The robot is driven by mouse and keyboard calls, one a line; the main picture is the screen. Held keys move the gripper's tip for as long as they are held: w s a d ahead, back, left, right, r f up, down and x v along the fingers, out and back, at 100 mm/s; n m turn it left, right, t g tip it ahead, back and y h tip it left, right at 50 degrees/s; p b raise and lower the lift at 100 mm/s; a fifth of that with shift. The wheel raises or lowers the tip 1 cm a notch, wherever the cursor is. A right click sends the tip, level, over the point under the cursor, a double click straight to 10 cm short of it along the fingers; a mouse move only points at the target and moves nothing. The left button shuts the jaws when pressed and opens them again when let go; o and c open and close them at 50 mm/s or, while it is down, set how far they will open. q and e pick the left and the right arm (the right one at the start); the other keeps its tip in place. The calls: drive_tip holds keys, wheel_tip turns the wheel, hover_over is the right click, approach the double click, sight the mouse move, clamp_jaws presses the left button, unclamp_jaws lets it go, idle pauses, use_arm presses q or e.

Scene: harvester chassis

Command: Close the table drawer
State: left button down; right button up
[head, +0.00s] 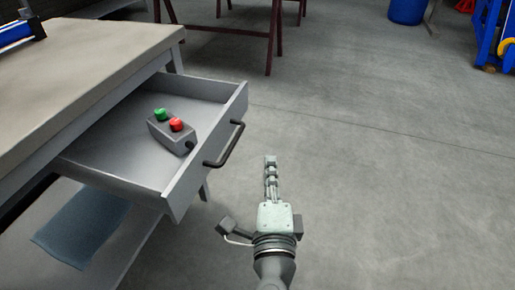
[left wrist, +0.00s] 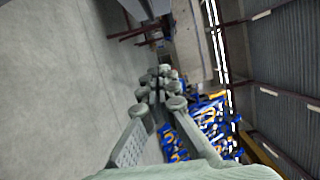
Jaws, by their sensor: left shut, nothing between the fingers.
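The table drawer (head: 208,148) stands pulled out from under the grey table top (head: 80,75) at the left of the head view. A black bar handle (head: 227,145) is on its front. A grey control box with a green and a red button (head: 172,136) lies inside the drawer. My left gripper (head: 270,162) is shut and empty, to the right of the drawer front and apart from the handle. Its shut fingers also show in the left wrist view (left wrist: 160,78). My right gripper is not in view.
A lower shelf with a blue-grey sheet (head: 85,228) is under the drawer. Dark red trestle legs (head: 272,38), a blue barrel (head: 406,11) and blue racks (head: 492,35) stand farther back. The floor (head: 400,180) to the right is clear.

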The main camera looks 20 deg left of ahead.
use_arm(q)
drive_tip(key=w+a+p, duration=0.1)
drive_tip(key=w+a, duration=0.5)
drive_tip(key=w, duration=0.2)
drive_tip(key=shift+a+p, duration=0.2)
drive_tip(key=shift+p, duration=0.2)
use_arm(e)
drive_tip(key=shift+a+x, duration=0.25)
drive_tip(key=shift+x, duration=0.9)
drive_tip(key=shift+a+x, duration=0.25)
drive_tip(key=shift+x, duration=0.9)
use_arm(q)
drive_tip(key=shift+r, duration=0.1)
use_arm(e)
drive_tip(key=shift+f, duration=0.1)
